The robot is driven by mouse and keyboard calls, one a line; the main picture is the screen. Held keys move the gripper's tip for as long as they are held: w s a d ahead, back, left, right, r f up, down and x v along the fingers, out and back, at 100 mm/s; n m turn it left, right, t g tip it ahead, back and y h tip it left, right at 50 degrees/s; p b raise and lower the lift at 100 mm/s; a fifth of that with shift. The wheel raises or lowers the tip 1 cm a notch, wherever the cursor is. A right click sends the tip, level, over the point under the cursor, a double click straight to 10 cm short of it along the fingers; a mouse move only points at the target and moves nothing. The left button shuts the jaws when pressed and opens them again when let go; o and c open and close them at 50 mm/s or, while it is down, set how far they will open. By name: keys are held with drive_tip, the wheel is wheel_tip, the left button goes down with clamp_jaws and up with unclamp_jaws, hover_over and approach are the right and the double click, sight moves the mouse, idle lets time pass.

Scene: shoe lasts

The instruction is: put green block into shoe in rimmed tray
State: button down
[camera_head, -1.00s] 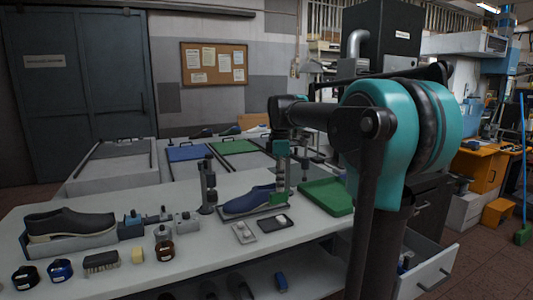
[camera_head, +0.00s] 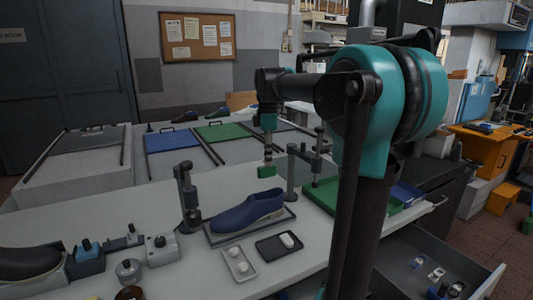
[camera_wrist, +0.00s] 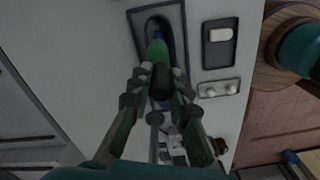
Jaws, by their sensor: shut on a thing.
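A navy blue shoe (camera_head: 247,213) with a pale sole lies in a dark rimmed tray (camera_head: 222,241) on the white bench. Its opening is toward the heel at the right. My gripper (camera_head: 268,162) points down and is shut on a green block (camera_head: 267,171), held above the shoe, apart from it. In the wrist view, my gripper (camera_wrist: 156,80) holds the green block (camera_wrist: 157,51) in front of the shoe's opening. The block and fingers hide much of the shoe there. The tray's rim (camera_wrist: 180,12) shows around it.
Dark clamp posts stand left (camera_head: 188,200) and right (camera_head: 292,172) of the shoe. A grey tray with white knobs (camera_head: 239,263) and a dark tray with a white piece (camera_head: 278,246) lie in front. A green tray (camera_head: 322,193) is at right.

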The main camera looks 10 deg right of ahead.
drive_tip(key=shift+f, duration=5.25)
drive_tip(key=c, duration=1.3)
unclamp_jaws()
drive_tip(key=shift+c, duration=0.2)
drive_tip(key=shift+r, duration=0.1)
drive_tip(key=shift+r, duration=3.9)
drive_tip(key=shift+s, duration=0.1)
